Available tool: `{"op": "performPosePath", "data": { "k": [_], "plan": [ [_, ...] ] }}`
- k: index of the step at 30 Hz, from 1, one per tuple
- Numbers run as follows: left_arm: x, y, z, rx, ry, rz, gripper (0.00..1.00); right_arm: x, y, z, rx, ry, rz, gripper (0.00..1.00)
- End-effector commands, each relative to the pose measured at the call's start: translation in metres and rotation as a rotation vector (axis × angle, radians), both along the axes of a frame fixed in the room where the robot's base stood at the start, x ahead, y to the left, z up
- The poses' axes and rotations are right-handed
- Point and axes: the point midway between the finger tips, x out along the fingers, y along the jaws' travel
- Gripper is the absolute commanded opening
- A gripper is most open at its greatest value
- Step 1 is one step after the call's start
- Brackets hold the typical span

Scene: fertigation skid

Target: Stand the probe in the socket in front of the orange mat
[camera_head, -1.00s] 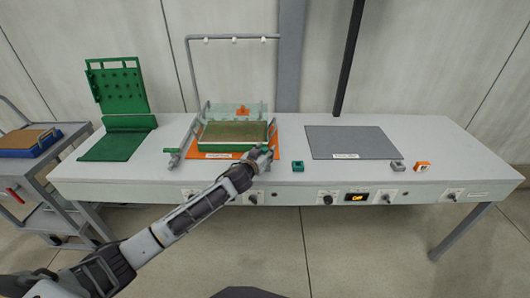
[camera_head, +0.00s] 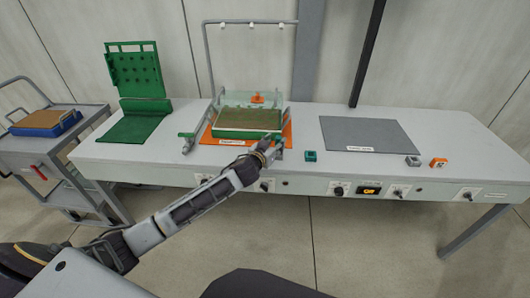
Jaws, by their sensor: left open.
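The orange mat (camera_head: 290,134) lies on the bench, with a green-edged tray of brown material (camera_head: 248,122) in a clear-walled frame on it. My left gripper (camera_head: 274,146) is at the mat's front right corner, low over the bench, with its jaws open. Its fingers are small and partly hidden by the wrist. A small dark green block with a recess on top (camera_head: 311,156) stands just right of the gripper, apart from it. I cannot tell whether it is the socket. I cannot make out the probe for certain. My right gripper is out of view.
A grey mat (camera_head: 370,134) lies to the right, with a grey block (camera_head: 413,161) and an orange block (camera_head: 438,163) beside it. A green pegboard stand (camera_head: 137,75) is at left. Knobs and a display (camera_head: 369,191) line the bench front. A cart (camera_head: 80,142) stands left.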

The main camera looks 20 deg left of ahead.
Motion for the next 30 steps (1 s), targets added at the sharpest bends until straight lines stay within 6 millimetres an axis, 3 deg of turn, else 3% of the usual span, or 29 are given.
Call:
{"op": "performPosePath", "data": {
  "k": [12, 30],
  "plan": [
    [-0.035, 0.004, 0.007, 0.001, 0.001, 0.000, 0.44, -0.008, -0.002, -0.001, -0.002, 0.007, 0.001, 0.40],
    [-0.077, 0.009, 0.015, 0.000, 0.000, 0.001, 0.44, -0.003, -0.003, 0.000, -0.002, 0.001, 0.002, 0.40]
  ]
}}
